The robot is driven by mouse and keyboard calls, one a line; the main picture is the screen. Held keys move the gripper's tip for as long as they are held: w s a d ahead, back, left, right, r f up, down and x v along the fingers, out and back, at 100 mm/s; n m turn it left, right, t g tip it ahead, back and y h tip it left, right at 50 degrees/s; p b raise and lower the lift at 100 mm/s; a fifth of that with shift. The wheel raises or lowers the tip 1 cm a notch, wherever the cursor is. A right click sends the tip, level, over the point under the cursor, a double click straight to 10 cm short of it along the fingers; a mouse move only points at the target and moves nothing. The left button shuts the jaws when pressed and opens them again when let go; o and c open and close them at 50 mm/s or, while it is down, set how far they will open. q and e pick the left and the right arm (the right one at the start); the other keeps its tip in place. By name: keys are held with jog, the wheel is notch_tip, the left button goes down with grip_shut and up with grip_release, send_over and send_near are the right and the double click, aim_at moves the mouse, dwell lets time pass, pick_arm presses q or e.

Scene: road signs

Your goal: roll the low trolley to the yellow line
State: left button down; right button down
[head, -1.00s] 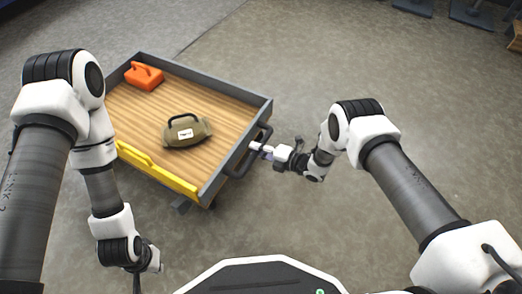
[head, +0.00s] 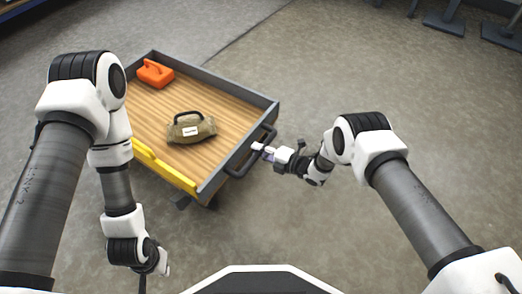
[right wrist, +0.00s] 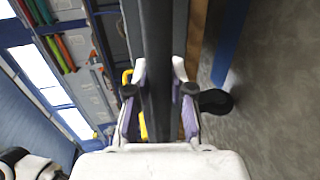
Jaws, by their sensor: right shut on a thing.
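The low trolley (head: 225,92) has a wood-look deck, grey side walls and a yellow front edge (head: 165,168). It stands left of centre in the head view. My right gripper (head: 262,150) is shut on the trolley's dark handle (head: 243,163) on its right side. In the right wrist view the handle (right wrist: 158,60) runs between the two fingers. My left gripper (head: 163,264) hangs at the lower left, in front of the trolley and apart from it; its jaws are too small to read. No yellow line shows on the floor.
Dark stands (head: 445,20) are at the top right. The grey floor (head: 310,70) right of the trolley is clear.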

jog(key=shift+w+a+r, duration=0.1)
jog(key=shift+a, duration=0.05)
jog(key=c, duration=1)
grip_release()
jog(key=shift+a, duration=0.15)
jog(key=v, duration=1.2)
jog(key=shift+w, duration=0.1)
